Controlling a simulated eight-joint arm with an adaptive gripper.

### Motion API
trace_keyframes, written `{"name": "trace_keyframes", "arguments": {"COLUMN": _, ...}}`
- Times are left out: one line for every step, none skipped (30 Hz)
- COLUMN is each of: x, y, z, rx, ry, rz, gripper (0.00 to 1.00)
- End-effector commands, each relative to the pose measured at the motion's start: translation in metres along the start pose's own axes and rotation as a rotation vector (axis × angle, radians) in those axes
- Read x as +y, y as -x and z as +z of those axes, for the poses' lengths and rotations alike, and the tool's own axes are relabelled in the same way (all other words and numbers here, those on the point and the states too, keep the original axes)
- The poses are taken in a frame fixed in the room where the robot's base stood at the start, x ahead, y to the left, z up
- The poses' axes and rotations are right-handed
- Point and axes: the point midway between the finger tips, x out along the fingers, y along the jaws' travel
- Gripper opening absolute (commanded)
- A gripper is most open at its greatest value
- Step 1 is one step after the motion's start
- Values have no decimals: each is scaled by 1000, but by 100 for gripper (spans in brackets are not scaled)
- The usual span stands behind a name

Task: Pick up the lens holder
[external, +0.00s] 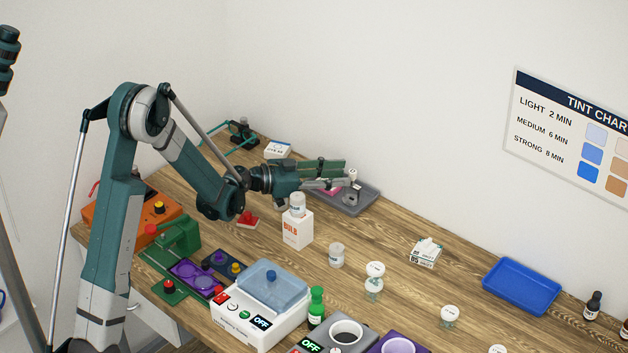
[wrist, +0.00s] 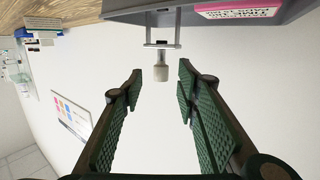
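What seems to be the lens holder is a small pale, stubby handle (wrist: 161,72) on a thin grey metal bracket, at the edge of a grey tray (wrist: 130,14) in the wrist view. A small pale-topped piece (external: 352,174) in the external view appears to be the same thing, standing up at the tray's (external: 371,194) back. My gripper (external: 343,174) reaches level over the tray, its fingers partly hiding it. In the wrist view my gripper (wrist: 160,84) is open and empty, with the handle centred between the fingertips; whether it is between or just beyond them, I cannot tell.
A pink labelled item (wrist: 238,9) lies in the tray. A white box (external: 297,229) with a jar on top stands just below my gripper. Several white-lidded jars (external: 336,255), a lens-cloth-like box (external: 425,254) and a blue tray (external: 521,286) stand to the right, with bare wood between.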

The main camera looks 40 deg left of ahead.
Motion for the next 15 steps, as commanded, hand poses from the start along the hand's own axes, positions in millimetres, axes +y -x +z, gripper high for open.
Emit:
{"name": "trace_keyframes", "arguments": {"x": 0, "y": -4, "z": 1, "rx": 0, "ry": 0, "rz": 1, "gripper": 32}}
{"name": "trace_keyframes", "arguments": {"x": 0, "y": -7, "z": 2, "rx": 0, "ry": 0, "rz": 1, "gripper": 32}}
{"name": "trace_keyframes", "arguments": {"x": 0, "y": -11, "z": 2, "rx": 0, "ry": 0, "rz": 2, "gripper": 32}}
{"name": "trace_keyframes", "arguments": {"x": 0, "y": -15, "z": 2, "rx": 0, "ry": 0, "rz": 2, "gripper": 32}}
{"name": "trace_keyframes", "arguments": {"x": 0, "y": -18, "z": 3, "rx": 0, "ry": 0, "rz": 2, "gripper": 32}}
{"name": "trace_keyframes", "arguments": {"x": 0, "y": -23, "z": 3, "rx": 0, "ry": 0, "rz": 2, "gripper": 32}}
{"name": "trace_keyframes", "arguments": {"x": 0, "y": -27, "z": 4, "rx": 0, "ry": 0, "rz": 1, "gripper": 32}}
{"name": "trace_keyframes", "arguments": {"x": 0, "y": -30, "z": 3, "rx": 0, "ry": 0, "rz": 1, "gripper": 32}}
{"name": "trace_keyframes", "arguments": {"x": -1, "y": -35, "z": 3, "rx": 0, "ry": 0, "rz": 1, "gripper": 32}}
{"name": "trace_keyframes", "arguments": {"x": -1, "y": -37, "z": 3, "rx": 0, "ry": 0, "rz": 1, "gripper": 32}}
{"name": "trace_keyframes", "arguments": {"x": -1, "y": -40, "z": 3, "rx": 0, "ry": 0, "rz": 1, "gripper": 32}}
{"name": "trace_keyframes", "arguments": {"x": -1, "y": -43, "z": 2, "rx": 0, "ry": 0, "rz": 1, "gripper": 32}}
{"name": "trace_keyframes", "arguments": {"x": -1, "y": -44, "z": 2, "rx": 0, "ry": -1, "rz": 1, "gripper": 32}}
{"name": "trace_keyframes", "arguments": {"x": -1, "y": -46, "z": 2, "rx": 1, "ry": -1, "rz": 1, "gripper": 32}}
{"name": "trace_keyframes", "arguments": {"x": -1, "y": -47, "z": 2, "rx": 1, "ry": -1, "rz": 1, "gripper": 32}}
